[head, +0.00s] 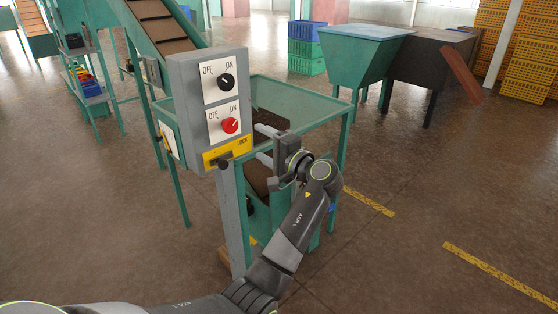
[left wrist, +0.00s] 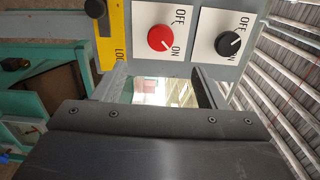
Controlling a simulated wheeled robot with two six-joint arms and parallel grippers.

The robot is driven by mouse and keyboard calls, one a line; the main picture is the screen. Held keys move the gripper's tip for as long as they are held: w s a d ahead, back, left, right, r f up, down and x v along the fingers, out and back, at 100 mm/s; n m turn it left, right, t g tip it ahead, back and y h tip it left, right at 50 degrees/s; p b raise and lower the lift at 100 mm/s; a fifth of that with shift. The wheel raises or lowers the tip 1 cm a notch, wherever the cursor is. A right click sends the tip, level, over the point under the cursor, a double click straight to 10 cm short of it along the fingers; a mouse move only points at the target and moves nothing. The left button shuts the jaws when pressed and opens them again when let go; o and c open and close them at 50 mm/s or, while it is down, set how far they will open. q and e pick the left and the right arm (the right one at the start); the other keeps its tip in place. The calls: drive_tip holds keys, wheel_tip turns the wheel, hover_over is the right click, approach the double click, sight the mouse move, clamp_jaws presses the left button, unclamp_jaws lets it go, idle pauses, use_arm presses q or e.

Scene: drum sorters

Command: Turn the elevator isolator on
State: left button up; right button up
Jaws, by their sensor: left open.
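A grey control box (head: 180,90) stands on a post. It carries a black rotary knob (head: 226,81) above a red rotary knob (head: 230,125), each on a white OFF/ON plate. The red knob's white mark seems to point toward ON; the black knob's setting is too small to tell. Below is a yellow LOCK plate (head: 238,147) with a dark round piece. In the left wrist view the red knob (left wrist: 160,38) and black knob (left wrist: 229,43) lie beyond the fingertips. My left gripper (head: 263,145) is open and empty, right of the box, apart from both knobs. My right gripper is out of view.
A green-framed machine (head: 345,135) with an open bin stands just behind the gripper. A sloping conveyor (head: 160,25) rises behind the box. A teal hopper (head: 360,60) and yellow crates (head: 530,60) are at the back right. The floor on the right is clear.

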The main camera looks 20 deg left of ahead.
use_arm(q)
drive_tip(key=b+v, duration=0.1)
drive_tip(key=v, duration=0.4)
drive_tip(key=shift+s+d, duration=0.1)
drive_tip(key=shift+d, duration=0.15)
